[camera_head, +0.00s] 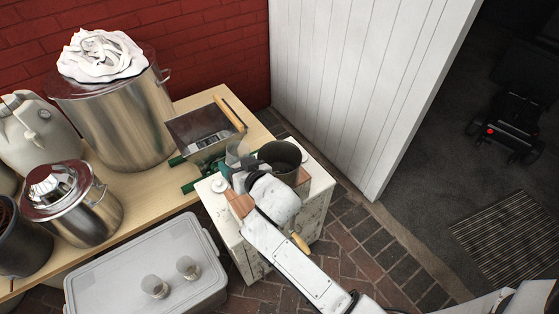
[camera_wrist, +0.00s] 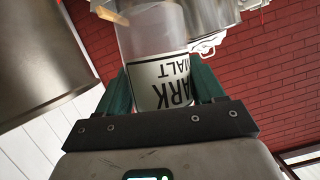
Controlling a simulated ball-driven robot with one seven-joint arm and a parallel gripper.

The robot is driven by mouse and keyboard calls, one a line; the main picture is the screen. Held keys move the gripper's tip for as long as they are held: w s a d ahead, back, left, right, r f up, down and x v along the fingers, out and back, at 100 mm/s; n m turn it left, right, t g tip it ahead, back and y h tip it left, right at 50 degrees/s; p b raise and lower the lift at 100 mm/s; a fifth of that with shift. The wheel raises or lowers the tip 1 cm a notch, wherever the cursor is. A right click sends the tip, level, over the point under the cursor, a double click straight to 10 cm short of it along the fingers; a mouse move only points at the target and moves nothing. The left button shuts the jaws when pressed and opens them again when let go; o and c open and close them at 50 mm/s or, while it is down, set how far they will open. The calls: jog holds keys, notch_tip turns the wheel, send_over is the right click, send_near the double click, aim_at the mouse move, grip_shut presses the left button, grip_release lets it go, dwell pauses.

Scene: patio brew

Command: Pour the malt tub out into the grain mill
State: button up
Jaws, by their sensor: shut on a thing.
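My gripper (camera_wrist: 162,92) is shut on the malt tub (camera_wrist: 150,45), a clear tub whose white label reads "ARK MALT" upside down in the wrist view. In the head view the tub (camera_head: 237,152) is small and partly hidden by my wrist. It is beside the grain mill, a metal hopper (camera_head: 190,124) at the bench's right end.
An olive pot (camera_head: 274,153) stands on the white cabinet (camera_head: 318,186) close to my wrist. A large steel pot (camera_head: 122,125) and a smaller lidded pot (camera_head: 88,215) stand on the wooden bench (camera_head: 150,190). A grey lidded bin (camera_head: 120,268) with two small jars is in front.

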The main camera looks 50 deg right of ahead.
jog(key=shift+n+h, duration=0.4)
jog(key=shift+n, duration=0.3)
jog(key=shift+w+a+f+b, duration=0.1)
jog(key=shift+a+f+b, duration=0.1)
jog(key=shift+f+b, duration=1.05)
jog(key=shift+w+a+f+b, duration=0.1)
jog(key=shift+a+f+b, duration=0.05)
jog(key=shift+f+b, duration=1.05)
jog(key=shift+f, duration=0.2)
